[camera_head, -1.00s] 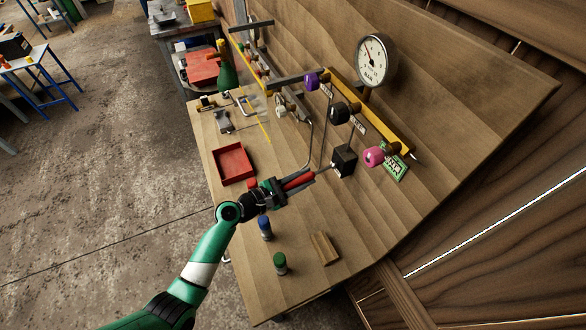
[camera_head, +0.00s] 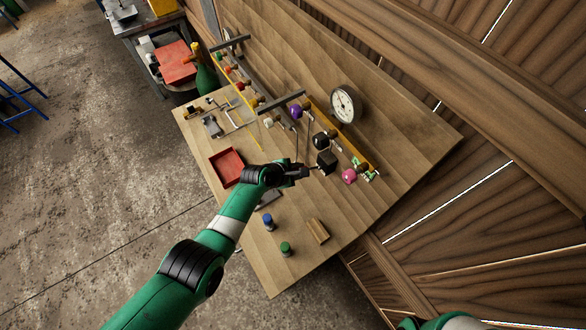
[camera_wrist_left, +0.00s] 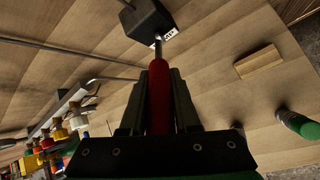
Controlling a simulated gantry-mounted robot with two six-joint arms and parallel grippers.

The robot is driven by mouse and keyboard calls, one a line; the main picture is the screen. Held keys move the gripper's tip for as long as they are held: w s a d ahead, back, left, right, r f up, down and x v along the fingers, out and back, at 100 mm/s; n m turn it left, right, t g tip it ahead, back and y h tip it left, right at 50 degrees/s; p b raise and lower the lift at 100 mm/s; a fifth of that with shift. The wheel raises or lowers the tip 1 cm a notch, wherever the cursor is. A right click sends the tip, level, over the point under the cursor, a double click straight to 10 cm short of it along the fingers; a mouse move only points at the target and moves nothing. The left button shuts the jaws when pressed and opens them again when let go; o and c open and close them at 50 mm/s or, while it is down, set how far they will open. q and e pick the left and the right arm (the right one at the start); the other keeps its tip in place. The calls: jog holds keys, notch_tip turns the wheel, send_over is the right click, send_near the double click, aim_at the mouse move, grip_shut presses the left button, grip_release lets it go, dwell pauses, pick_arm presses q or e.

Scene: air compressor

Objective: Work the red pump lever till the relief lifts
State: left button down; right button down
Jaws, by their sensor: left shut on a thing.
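The red pump lever (camera_wrist_left: 159,95) lies between the two fingers of my left gripper (camera_wrist_left: 166,82) in the left wrist view. Its thin metal rod runs to a black pump block (camera_wrist_left: 150,20), which also shows in the head view (camera_head: 326,162). My left gripper (camera_head: 300,172) is shut on the lever, close to the block. The red grip is hidden by my gripper and wrist in the head view. A round white pressure gauge (camera_head: 344,105) stands above the yellow rail; its needle is too small to read. My right gripper is out of view.
A purple knob (camera_head: 296,112), black knob (camera_head: 320,141) and pink knob (camera_head: 349,176) line the yellow rail beside the pump. A red tray (camera_head: 227,167), blue-capped bottle (camera_head: 268,222), green-capped bottle (camera_head: 286,249) and wooden block (camera_head: 318,231) are on the board. Bare wood lies between them.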

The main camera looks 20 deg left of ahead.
pick_arm(q)
jog(key=shift+r, duration=0.15)
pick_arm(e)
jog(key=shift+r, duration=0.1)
pick_arm(q)
jog(key=shift+d, duration=0.1)
jog(key=c, duration=0.6)
grip_release()
jog(key=shift+w, duration=0.1)
jog(key=shift+c, duration=0.2)
